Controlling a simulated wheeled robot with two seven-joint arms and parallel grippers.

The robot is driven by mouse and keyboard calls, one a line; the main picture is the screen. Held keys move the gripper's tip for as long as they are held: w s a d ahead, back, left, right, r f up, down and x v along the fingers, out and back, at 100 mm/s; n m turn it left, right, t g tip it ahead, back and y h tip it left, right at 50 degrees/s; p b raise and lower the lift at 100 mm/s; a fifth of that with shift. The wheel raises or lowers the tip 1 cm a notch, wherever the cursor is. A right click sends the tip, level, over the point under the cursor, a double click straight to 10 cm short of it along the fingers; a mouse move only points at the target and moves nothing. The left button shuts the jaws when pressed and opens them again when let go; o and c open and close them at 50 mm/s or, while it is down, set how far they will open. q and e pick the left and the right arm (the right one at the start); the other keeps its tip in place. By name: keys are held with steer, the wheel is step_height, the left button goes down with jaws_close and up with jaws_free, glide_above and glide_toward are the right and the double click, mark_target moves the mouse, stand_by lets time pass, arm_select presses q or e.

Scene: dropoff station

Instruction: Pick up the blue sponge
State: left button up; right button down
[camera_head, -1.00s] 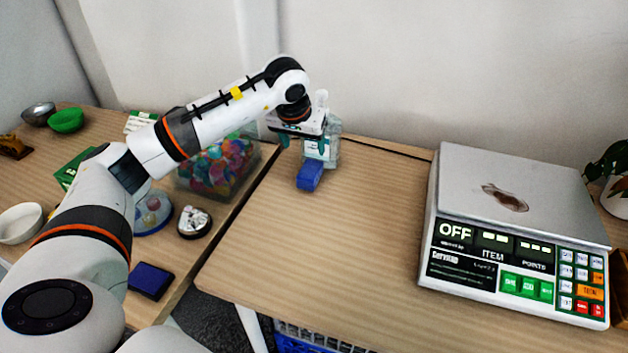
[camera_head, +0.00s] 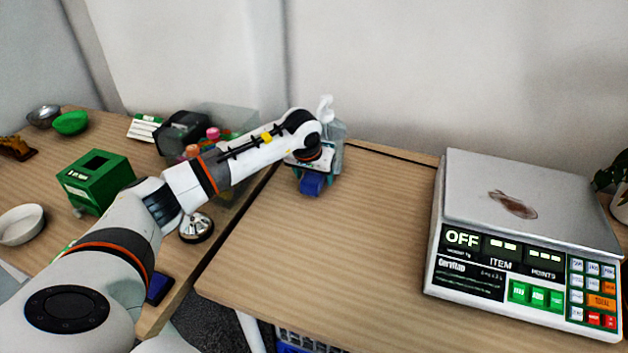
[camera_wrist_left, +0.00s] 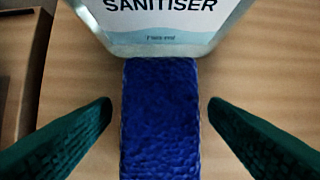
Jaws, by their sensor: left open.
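The blue sponge (camera_head: 312,184) lies on the right-hand table, just in front of a clear sanitiser bottle. In the left wrist view the sponge (camera_wrist_left: 160,120) runs lengthwise up the middle, its far end by the bottle's base. My left gripper (camera_head: 313,182) is low over the sponge. Its green fingers (camera_wrist_left: 160,112) are open, one on each side of the sponge, with a gap on both sides. My gripper partly hides the sponge in the head view. My right gripper is not in view.
The sanitiser bottle (camera_head: 337,150) stands right behind the sponge. A scale (camera_head: 530,200) fills the table's right side; the middle is clear. On the left table are a green box (camera_head: 95,180), a bell (camera_head: 195,226) and a white bowl (camera_head: 21,224).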

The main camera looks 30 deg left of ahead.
mark_target(313, 176)
arm_select(q)
steer(key=shift+w+f, duration=0.1)
steer(key=shift+f, duration=0.2)
steer(key=c, duration=1)
steer(key=shift+c, duration=0.2)
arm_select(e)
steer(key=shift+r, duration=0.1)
arm_select(q)
steer(key=shift+r, duration=0.15)
